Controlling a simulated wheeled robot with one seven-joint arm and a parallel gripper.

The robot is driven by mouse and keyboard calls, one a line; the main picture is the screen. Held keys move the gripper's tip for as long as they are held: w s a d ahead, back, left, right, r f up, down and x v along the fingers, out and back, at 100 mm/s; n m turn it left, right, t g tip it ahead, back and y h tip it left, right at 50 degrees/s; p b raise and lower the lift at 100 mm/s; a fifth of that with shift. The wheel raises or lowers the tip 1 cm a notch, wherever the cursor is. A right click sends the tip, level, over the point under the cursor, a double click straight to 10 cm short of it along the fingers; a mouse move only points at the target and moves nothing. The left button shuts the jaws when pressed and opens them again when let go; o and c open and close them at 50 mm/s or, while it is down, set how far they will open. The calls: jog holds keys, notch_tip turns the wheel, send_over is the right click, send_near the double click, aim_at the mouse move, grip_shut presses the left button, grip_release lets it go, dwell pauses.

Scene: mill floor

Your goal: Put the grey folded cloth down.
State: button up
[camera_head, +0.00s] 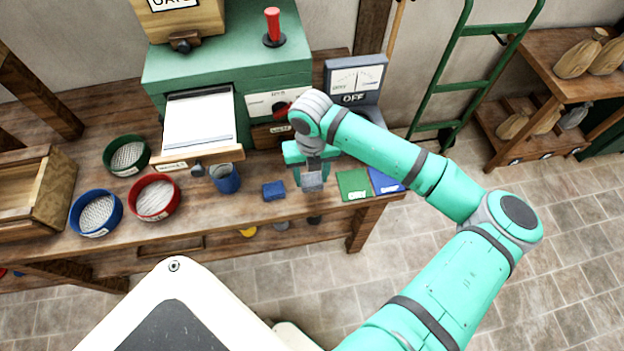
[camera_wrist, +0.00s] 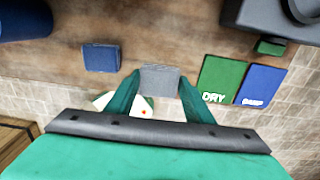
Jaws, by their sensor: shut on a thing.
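The grey folded cloth (camera_head: 312,181) is a small grey block held between the fingertips of my gripper (camera_head: 311,176), over the front part of the wooden bench. In the wrist view the cloth (camera_wrist: 159,79) sits between the two teal fingers of my gripper (camera_wrist: 157,88), which is shut on it. I cannot tell whether the cloth touches the bench top. To its left a blue folded cloth (camera_head: 273,190) lies on the bench. To its right are a green card marked DRY (camera_wrist: 221,80) and a blue card (camera_wrist: 260,84) marked DAMP.
A blue mug (camera_head: 225,178) and red, blue and green round sieves (camera_head: 154,198) stand left on the bench (camera_head: 230,208). The bench's front edge is close to my gripper.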

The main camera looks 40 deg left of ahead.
aim_at(312, 177)
jog(key=shift+w+a+f, duration=0.1)
jog(key=shift+w+f, duration=0.05)
jog(key=shift+f, duration=0.05)
jog(key=shift+w+f, duration=0.1)
jog(key=shift+f, duration=1.55)
jog(key=shift+f, duration=0.15)
jog(key=o, duration=1.2)
notch_tip(312, 177, up, 12)
jog(key=shift+r, duration=0.2)
